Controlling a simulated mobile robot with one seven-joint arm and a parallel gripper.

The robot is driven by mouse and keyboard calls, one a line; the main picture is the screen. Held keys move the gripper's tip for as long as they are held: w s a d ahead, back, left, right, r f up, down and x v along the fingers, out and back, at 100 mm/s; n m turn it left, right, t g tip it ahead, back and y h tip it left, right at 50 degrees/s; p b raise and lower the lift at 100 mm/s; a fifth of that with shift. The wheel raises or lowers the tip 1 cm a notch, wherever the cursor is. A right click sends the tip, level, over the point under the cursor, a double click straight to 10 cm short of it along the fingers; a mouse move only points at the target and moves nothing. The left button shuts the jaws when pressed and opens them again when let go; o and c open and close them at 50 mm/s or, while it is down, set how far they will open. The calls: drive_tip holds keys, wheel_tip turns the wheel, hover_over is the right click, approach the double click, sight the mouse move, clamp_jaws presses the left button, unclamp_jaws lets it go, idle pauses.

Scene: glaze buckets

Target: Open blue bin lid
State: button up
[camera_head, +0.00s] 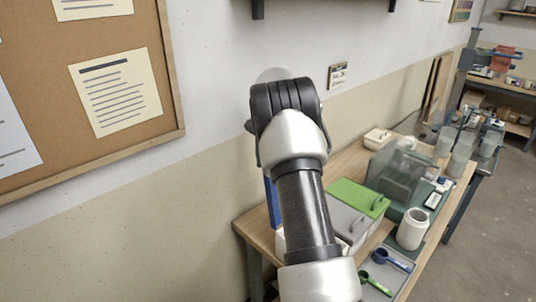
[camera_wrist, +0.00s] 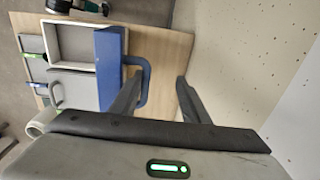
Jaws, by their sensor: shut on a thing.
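The blue lid (camera_wrist: 108,68) stands raised on edge in the wrist view, beside an open pale bin (camera_wrist: 50,45) whose empty-looking inside shows. Its blue handle (camera_wrist: 147,84) is a loop that sticks out to the right. My gripper (camera_wrist: 160,82) is at the handle, one finger overlapping the loop and the other to its right, and is shut on the handle. The exact contact is hard to make out. In the head view a strip of the blue lid (camera_head: 272,203) stands upright left of my arm. My arm hides the gripper and the handle there.
A grey-lidded bin (camera_head: 342,220) and a green-lidded bin (camera_head: 357,196) stand on the wooden table (camera_head: 255,222). The wall (camera_wrist: 235,60) is close on the right in the wrist view.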

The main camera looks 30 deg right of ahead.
wheel_tip(320, 180, up, 17)
drive_tip(key=p, duration=0.1)
drive_tip(key=shift+s+r+p, duration=0.2)
drive_tip(key=shift+s+p, duration=0.1)
drive_tip(key=shift+s, duration=0.15)
drive_tip(key=shift+d, duration=0.1)
